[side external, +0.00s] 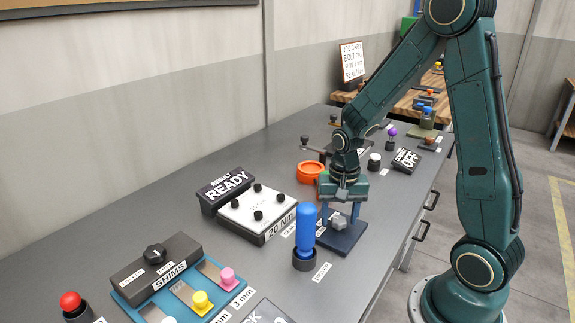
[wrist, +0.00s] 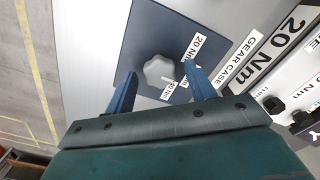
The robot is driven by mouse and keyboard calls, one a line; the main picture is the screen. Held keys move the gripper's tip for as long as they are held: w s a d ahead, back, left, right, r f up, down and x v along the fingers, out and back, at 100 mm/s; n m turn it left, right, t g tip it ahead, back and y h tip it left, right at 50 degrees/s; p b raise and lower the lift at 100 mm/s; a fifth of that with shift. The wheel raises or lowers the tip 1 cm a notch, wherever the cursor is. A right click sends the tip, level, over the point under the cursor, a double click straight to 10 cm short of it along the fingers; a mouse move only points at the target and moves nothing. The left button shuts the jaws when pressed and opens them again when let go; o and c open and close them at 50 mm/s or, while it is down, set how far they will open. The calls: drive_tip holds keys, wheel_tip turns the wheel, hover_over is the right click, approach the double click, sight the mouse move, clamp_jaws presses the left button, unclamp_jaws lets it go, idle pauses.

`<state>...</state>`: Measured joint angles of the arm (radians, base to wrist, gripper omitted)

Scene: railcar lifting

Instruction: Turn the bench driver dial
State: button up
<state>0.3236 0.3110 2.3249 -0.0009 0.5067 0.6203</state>
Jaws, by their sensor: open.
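The dial is a light grey lobed knob (wrist: 158,70) on a dark blue plate (wrist: 145,32) with 20 Nm labels. In the side view the grey knob (side external: 340,223) sits on its dark blue base (side external: 345,240) near the bench's front edge. My gripper (side external: 339,213) points down over the base, with its blue fingers apart. In the wrist view my gripper (wrist: 161,78) is open and empty, its fingertips to the left and right of the knob. I cannot tell whether the fingertips are level with the knob or above it.
A blue-handled driver (side external: 306,232) stands upright just left of the base. Behind are a white panel (side external: 257,212) with black knobs, a READY display (side external: 228,185) and an orange ring (side external: 310,171). A shims tray (side external: 170,285) is at front left. Grey bench (side external: 375,250) is bare at front.

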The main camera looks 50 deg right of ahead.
drive_tip(key=c, duration=1)
drive_tip(key=shift+n, duration=0.3)
drive_tip(key=n, duration=0.4)
drive_tip(key=shift+n, duration=0.4)
drive_tip(key=shift+w+n, duration=0.1)
drive_tip(key=shift+n, duration=2.2)
drive_tip(key=o, duration=1)
